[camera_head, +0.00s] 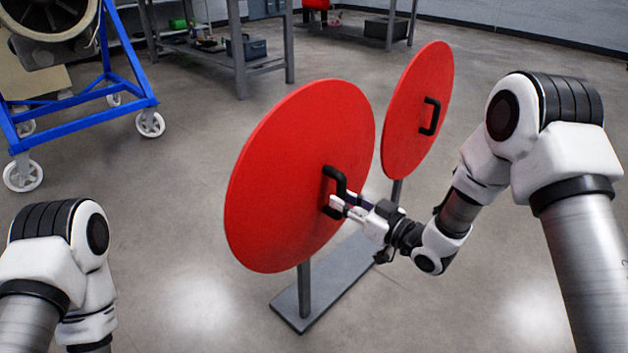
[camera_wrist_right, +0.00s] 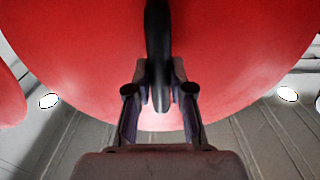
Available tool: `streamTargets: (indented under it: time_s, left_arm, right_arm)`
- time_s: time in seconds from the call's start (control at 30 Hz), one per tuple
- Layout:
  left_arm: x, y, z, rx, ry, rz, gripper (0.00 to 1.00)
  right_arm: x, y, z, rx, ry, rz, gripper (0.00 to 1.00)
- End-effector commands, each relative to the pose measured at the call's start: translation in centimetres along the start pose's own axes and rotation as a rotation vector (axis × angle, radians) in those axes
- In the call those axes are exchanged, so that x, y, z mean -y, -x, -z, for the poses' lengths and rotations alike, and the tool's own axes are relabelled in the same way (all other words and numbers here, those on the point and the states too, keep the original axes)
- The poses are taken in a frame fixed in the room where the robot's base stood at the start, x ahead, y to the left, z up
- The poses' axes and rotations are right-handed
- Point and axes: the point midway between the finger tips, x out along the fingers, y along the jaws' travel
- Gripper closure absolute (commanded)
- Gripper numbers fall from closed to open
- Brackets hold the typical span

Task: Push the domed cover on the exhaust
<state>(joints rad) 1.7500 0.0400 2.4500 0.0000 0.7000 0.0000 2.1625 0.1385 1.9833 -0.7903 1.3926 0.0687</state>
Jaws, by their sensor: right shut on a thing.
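A large round red cover (camera_head: 290,170) stands upright on a grey stand, its black handle (camera_head: 333,178) facing me. My right gripper (camera_head: 341,204) is shut on this handle. In the right wrist view the handle (camera_wrist_right: 157,45) runs between the fingers (camera_wrist_right: 160,98), with the red cover (camera_wrist_right: 80,60) filling the picture behind. A second red cover (camera_head: 410,115) with a black handle stands behind and to the right. I cannot tell from here which is domed. Part of the turbine (camera_head: 55,25) shows at the upper left, cut off by the frame. My left gripper is out of view.
The turbine rests on a blue wheeled frame (camera_head: 85,122). The grey stand base (camera_head: 330,283) lies under the covers. A grey workbench (camera_head: 240,50) stands at the back. The floor between the blue frame and the near cover is clear.

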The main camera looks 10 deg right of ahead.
Motion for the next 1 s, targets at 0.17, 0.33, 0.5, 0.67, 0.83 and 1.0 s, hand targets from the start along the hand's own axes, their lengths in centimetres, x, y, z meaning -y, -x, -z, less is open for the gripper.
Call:
streamTargets:
  time_s: [0.17,0.33,0.5,0.67,0.83,1.0]
  left_arm:
    - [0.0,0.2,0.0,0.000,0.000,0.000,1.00]
    - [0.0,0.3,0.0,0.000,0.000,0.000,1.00]
    - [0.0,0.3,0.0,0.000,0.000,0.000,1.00]
    - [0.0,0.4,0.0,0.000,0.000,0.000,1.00]
    - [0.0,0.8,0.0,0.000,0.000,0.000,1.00]
    - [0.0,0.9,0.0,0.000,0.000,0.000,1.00]
  right_arm:
    - [-0.1,0.5,0.1,-0.003,0.001,-0.001,1.00]
    - [-0.1,0.9,0.1,-0.002,0.001,-0.001,1.00]
    - [-0.1,0.9,0.1,-0.002,0.001,0.000,1.00]
    - [-0.1,1.3,0.1,-0.002,0.000,0.000,1.00]
    - [-0.1,2.3,0.2,-0.001,-0.001,-0.002,1.00]
    - [-0.1,2.8,0.1,-0.002,0.001,0.000,1.00]
